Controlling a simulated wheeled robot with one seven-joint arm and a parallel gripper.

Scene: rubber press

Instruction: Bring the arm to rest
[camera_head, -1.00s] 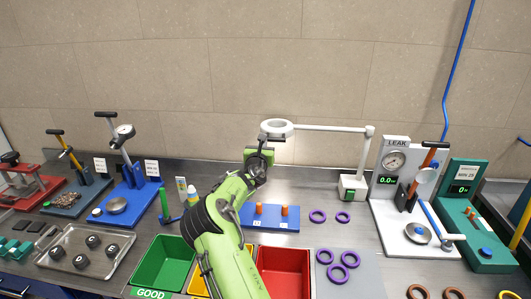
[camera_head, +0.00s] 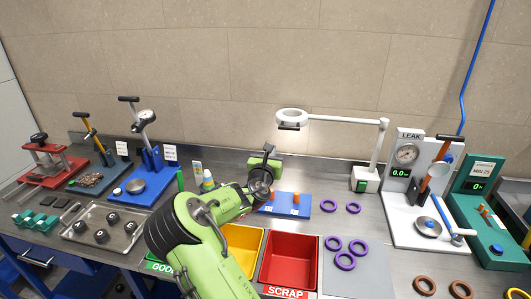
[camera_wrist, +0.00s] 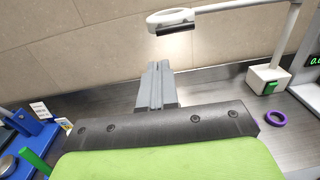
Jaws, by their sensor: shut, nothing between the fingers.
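My green arm reaches up from the bottom middle of the head view. My gripper (camera_head: 264,166) is over the back of the bench, behind the blue board and left of the ring lamp (camera_head: 292,117). In the wrist view its two grey fingers (camera_wrist: 157,88) are together with nothing between them. They point toward the back wall, below the lamp, and appear to touch nothing. The fingertips are hard to make out in the head view.
A blue board (camera_head: 300,207) with orange pegs, a yellow bin (camera_head: 240,250) and a red SCRAP bin (camera_head: 291,258) lie near my arm. The leak tester (camera_head: 408,190) stands right; hand presses (camera_head: 140,185) stand left. Purple rings (camera_head: 346,261) lie right of the bins.

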